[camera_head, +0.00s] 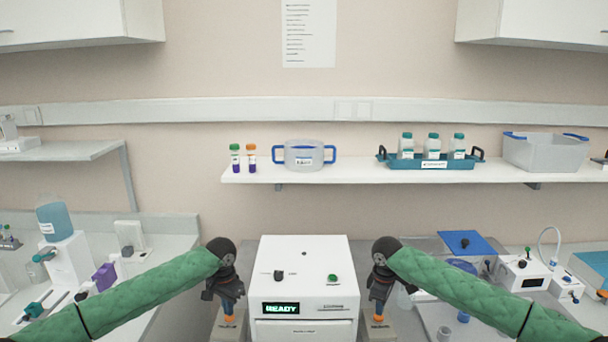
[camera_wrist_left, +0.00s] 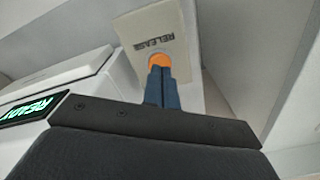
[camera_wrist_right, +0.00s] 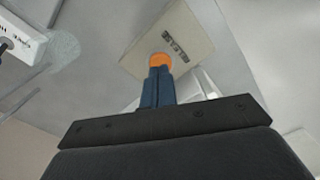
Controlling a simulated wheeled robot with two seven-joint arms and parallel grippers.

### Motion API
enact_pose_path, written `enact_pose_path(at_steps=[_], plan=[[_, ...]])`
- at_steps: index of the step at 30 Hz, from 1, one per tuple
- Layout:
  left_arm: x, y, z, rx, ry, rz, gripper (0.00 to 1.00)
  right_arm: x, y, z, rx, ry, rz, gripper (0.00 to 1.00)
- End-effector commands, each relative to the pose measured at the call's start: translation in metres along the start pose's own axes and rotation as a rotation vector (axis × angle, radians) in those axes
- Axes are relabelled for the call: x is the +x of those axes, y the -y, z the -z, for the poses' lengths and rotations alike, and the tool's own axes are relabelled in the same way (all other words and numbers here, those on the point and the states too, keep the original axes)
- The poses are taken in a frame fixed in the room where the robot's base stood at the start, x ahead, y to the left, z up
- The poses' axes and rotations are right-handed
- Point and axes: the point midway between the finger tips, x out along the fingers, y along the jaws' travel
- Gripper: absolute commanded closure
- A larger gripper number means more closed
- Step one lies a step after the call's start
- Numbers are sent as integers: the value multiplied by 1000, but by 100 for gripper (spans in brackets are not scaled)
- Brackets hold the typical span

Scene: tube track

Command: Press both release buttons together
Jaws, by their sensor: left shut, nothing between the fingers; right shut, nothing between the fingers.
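A white box-shaped machine (camera_head: 303,285) with a lit READY display (camera_head: 281,308) stands in the centre of the bench. On each side of it is a beige block with an orange button on top. My left gripper (camera_head: 229,313) is shut and points down right over the left orange button (camera_head: 228,319); the left wrist view shows its blue fingertips at the orange button (camera_wrist_left: 160,60) beside the word RELEASE. My right gripper (camera_head: 377,312) is shut over the right orange button (camera_head: 377,319), also seen in the right wrist view (camera_wrist_right: 160,59). Whether the fingertips touch the buttons, I cannot tell.
A blue-lidded container (camera_head: 467,243) and small devices (camera_head: 523,272) stand to the right. A wall shelf (camera_head: 350,175) holds tubes, a tub and bottles. A dispenser (camera_head: 65,262) stands left.

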Motion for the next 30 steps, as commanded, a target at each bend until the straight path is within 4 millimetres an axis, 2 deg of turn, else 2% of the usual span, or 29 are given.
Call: enact_pose_path(at_steps=[30], plan=[[9, 0, 0, 0, 1, -1, 100, 0, 0, 0, 0, 0, 0, 100]])
